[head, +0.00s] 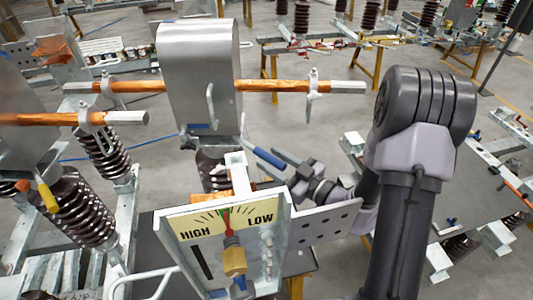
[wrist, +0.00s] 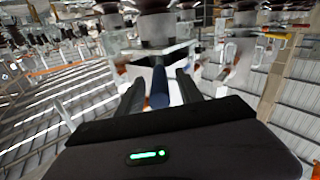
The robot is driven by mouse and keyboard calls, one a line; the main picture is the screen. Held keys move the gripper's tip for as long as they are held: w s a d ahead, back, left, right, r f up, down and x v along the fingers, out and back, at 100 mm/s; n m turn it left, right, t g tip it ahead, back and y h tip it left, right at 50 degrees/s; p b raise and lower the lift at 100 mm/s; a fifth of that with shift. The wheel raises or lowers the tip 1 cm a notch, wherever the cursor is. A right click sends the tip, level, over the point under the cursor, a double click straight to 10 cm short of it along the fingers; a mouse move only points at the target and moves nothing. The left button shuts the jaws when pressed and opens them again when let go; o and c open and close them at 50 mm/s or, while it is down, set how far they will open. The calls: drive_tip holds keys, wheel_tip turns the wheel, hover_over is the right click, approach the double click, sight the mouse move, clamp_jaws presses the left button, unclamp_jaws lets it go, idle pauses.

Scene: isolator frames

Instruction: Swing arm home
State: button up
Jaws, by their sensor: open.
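My gripper (head: 283,170) is behind the gauge box in the head view, beside a blue handle (head: 262,156). In the wrist view the two fingers of my gripper (wrist: 159,92) stand apart, with the blue handle (wrist: 160,88) between them. I cannot tell whether either finger touches it. Which part is the swing arm is not clear. A copper-coloured bar (head: 275,85) runs level past a tall metal housing (head: 200,80), with a clamp (head: 312,90) near its right end. The handle's far attachment is partly hidden.
A gauge box (head: 225,245) marked HIGH and LOW stands in front, with a brass knob (head: 234,262) on it. A perforated plate (head: 322,225) extends right from it. Ribbed brown insulators (head: 82,210) and a second copper bar (head: 45,119) are at left. Grey floor (head: 340,120) shows behind.

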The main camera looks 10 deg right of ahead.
drive_tip(key=shift+x, duration=1.35)
drive_tip(key=shift+s+d, duration=0.1)
drive_tip(key=shift+c, duration=0.6)
clamp_jaws()
